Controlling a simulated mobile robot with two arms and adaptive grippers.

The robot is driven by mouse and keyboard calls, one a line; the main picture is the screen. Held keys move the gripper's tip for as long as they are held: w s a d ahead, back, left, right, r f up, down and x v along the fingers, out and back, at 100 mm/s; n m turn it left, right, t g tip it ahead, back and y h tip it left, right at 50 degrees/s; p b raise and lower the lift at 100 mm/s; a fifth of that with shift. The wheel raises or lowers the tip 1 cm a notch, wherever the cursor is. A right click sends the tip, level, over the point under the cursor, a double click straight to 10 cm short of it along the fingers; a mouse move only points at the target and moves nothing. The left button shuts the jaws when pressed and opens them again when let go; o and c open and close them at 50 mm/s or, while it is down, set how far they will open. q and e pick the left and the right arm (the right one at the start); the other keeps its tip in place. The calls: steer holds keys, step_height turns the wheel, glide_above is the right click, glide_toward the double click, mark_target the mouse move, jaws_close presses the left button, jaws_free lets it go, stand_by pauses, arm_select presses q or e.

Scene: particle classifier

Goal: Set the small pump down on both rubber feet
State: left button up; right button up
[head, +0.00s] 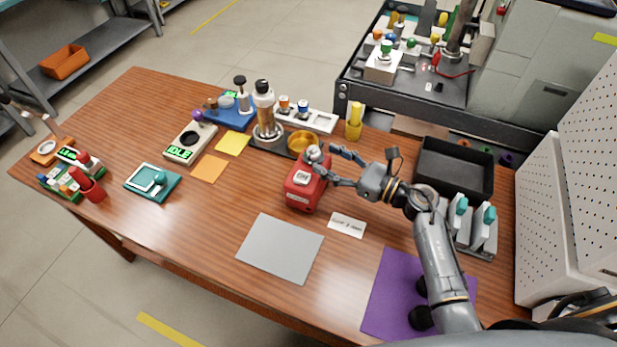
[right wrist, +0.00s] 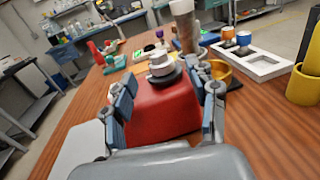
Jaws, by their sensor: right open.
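The small pump appears to be the red boxy unit (head: 303,193) with a pale panel and a grey-white knob on top, standing on the wooden table. It fills the middle of the right wrist view (right wrist: 160,108). My right gripper (head: 322,161) is open, with one finger on either side of the red body in the wrist view; I cannot tell whether they touch it. The underside of the red unit is hidden. Two dark round pieces, perhaps the rubber feet (head: 421,318), lie on the purple mat (head: 388,300), partly behind my right arm. My left gripper does not show.
A grey mat (head: 280,248) lies clear in front of the red unit. A white card (head: 347,225) is beside it. A black tray (head: 455,168) is at the right.

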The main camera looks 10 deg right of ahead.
mark_target(318, 152)
steer(key=x, duration=0.1)
steer(key=p+x, duration=0.1)
steer(key=x, duration=0.2)
steer(key=shift+r, duration=0.35)
steer(key=shift+w+a+f, duration=0.1)
steer(key=shift+w+a, duration=0.2)
steer(key=shift+w, duration=0.05)
jaws_close()
